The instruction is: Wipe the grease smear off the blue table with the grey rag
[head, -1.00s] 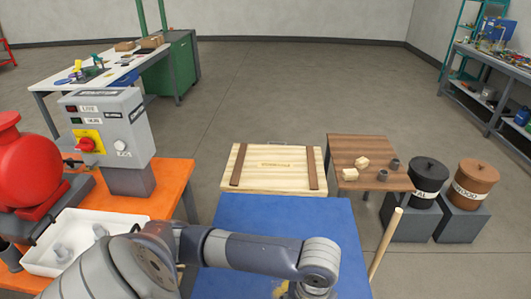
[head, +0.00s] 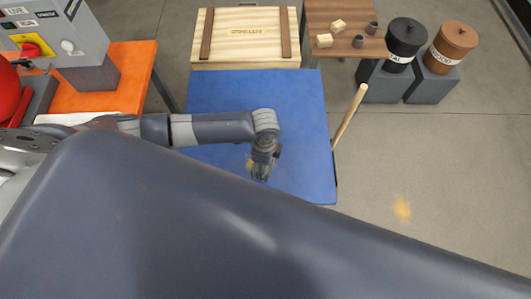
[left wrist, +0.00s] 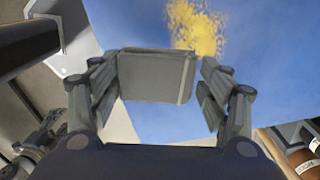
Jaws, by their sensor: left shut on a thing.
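The blue table (head: 215,90) lies ahead in the head view, its front part hidden by my own arm. My left gripper (head: 262,172) is low over the table near its middle, pointing down. In the left wrist view, the left gripper (left wrist: 155,95) is shut on the grey rag (left wrist: 155,77), a flat folded pad between its fingers. The yellow grease smear (left wrist: 195,27) lies on the blue top just beyond the rag. In the head view, a bit of the smear (head: 249,164) shows at the gripper's left side. I cannot tell whether the rag touches the table. My right gripper is not in view.
A wooden handle (head: 350,115) stands at the table's right edge. A wooden crate (head: 245,50) and a brown table (head: 345,14) are behind. Black (head: 405,42) and brown (head: 453,42) bins stand at the right. A yellowish patch (head: 402,208) lies on the open floor.

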